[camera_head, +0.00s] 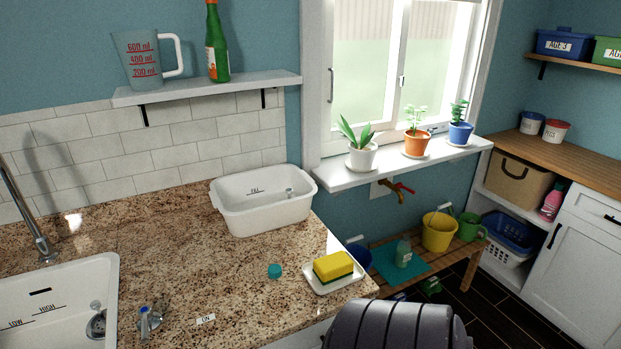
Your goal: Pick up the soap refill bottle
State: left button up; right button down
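A small pale green bottle (403,251) stands upright on a teal mat (385,262) on the low wooden bench under the window. A pink bottle (552,202) stands on the open shelf at the right. I cannot tell from labels which of the two is the soap refill bottle. Neither gripper's fingers show in the head view. A dark ribbed shape at the bottom edge hides part of the floor in front of the bench.
The granite counter (170,260) holds a white tub (262,205), a sponge (333,266) on a dish and a sink (60,300). A yellow bucket (439,232) and green watering can (472,227) stand right of the bottle. A red-handled tap (398,190) juts out above the bench.

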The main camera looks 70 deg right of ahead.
aim_at(402, 259)
jog(key=z, duration=2.85)
jog(key=i+l+u, duration=0.1)
jog(key=u, duration=0.65)
jog(key=i+l+u, duration=0.25)
jog(key=l+u, duration=0.3)
jog(key=l, duration=0.15)
jog(key=i+l+u, duration=0.25)
jog(key=l, duration=0.15)
jog(key=l+u, duration=0.4)
jog(key=l, duration=1.8)
jog(key=i, duration=0.05)
